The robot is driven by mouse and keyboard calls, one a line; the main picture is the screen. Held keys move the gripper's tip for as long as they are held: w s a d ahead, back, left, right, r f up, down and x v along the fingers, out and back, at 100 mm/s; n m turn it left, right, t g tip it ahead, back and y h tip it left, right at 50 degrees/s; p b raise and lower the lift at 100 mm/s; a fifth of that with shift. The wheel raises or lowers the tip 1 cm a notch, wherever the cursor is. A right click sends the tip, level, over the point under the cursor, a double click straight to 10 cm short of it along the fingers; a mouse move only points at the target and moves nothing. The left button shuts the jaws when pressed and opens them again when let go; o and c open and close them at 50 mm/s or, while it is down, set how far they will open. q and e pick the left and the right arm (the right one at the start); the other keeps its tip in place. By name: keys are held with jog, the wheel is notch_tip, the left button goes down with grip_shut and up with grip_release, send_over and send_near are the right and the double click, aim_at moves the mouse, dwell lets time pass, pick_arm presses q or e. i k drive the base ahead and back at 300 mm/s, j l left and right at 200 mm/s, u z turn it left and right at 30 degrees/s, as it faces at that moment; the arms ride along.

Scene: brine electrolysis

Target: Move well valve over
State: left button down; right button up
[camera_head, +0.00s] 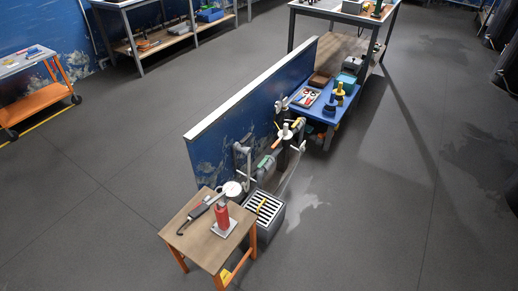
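The head view shows pipework on the right side of a low blue partition. I cannot tell which part is the well valve. A valve-like fitting with a pale round top (285,133) stands on a dark upright pipe. A green handle-like part (266,162) sits lower on grey pipes (242,158). The parts are small and overlap, so valve positions cannot be read. Neither of my grippers is in view.
The blue partition (250,115) borders the pipework. A small wooden table (195,238) bears a red cylinder (222,214) and a grey tool (205,207). A blue table (317,112) stands behind. An orange cart (40,99) is far left. Open floor (400,215) lies right, with wet-looking patches.

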aim_at(264, 160)
jog(key=i+l+u, duration=0.25)
jog(key=i+l, duration=1.95)
jog(key=i+j, duration=0.05)
jog(key=i, duration=0.1)
